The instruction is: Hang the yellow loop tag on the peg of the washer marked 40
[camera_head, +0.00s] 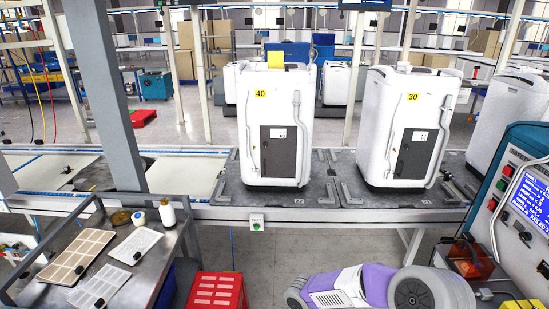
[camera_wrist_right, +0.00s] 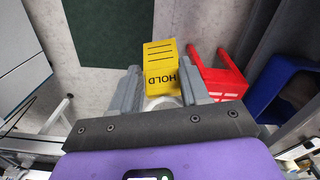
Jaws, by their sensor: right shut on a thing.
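My right gripper (camera_wrist_right: 162,92) is shut on the yellow loop tag (camera_wrist_right: 160,60) in the right wrist view. The tag reads HOLD, and part of a pale ring shows between the fingers. In the head view, the white washer marked 40 (camera_head: 257,130) stands upright left of the washer marked 30 (camera_head: 393,125). A yellow square (camera_head: 275,60) shows at the top of washer 40; I cannot tell whether it is fixed there. I cannot make out the peg clearly. My purple right arm is low in the head view, below the washers. My left gripper is not in view.
A conveyor edge (camera_head: 340,214) runs in front of the washers. A red stool (camera_head: 217,291) and a metal cart (camera_head: 150,275) with trays stand at the lower left. A control panel (camera_head: 527,200) stands at the right. A dark slanting post (camera_head: 100,90) rises at the left.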

